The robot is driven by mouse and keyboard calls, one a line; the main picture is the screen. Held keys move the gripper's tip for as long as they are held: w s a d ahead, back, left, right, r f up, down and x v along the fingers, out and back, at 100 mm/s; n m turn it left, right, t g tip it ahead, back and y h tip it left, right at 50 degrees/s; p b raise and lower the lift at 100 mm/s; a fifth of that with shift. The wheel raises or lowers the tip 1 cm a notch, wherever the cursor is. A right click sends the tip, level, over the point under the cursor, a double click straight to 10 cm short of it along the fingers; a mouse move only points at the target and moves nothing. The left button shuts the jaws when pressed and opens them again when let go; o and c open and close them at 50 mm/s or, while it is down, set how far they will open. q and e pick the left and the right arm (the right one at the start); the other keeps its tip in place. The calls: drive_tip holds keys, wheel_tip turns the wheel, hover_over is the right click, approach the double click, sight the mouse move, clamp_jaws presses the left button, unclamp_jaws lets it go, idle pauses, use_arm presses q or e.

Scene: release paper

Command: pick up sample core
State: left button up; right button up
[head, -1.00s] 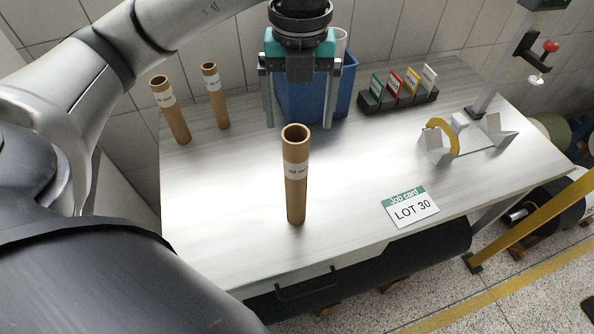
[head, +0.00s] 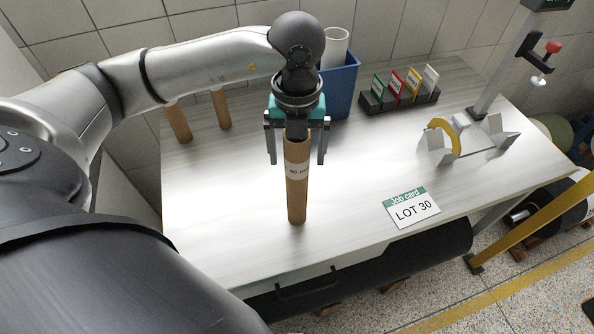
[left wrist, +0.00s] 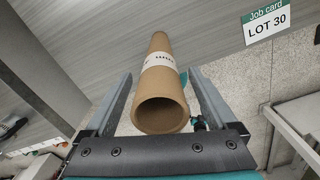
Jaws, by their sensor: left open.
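The sample core is a brown cardboard tube (head: 297,190) with a white label, upright on the table near its front. My left gripper (head: 296,160) is open over the tube's upper end, with one finger on each side and a gap to each. In the left wrist view the tube (left wrist: 160,95) shows its hollow open end between the two spread fingers (left wrist: 160,105). The gripper body hides the tube's top in the head view. Two more brown tubes, a left one (head: 179,122) and a right one (head: 221,108), stand at the back left, partly behind my arm.
A job card reading LOT 30 (head: 411,208) lies right of the tube. A blue bin (head: 340,88) holding a white roll and a rack of coloured cards (head: 398,101) stand behind. A white holder with a yellow ring (head: 455,143) is at right. The table front (head: 230,240) is clear.

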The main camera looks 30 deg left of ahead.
use_arm(q)
clamp_jaws()
idle(0.7)
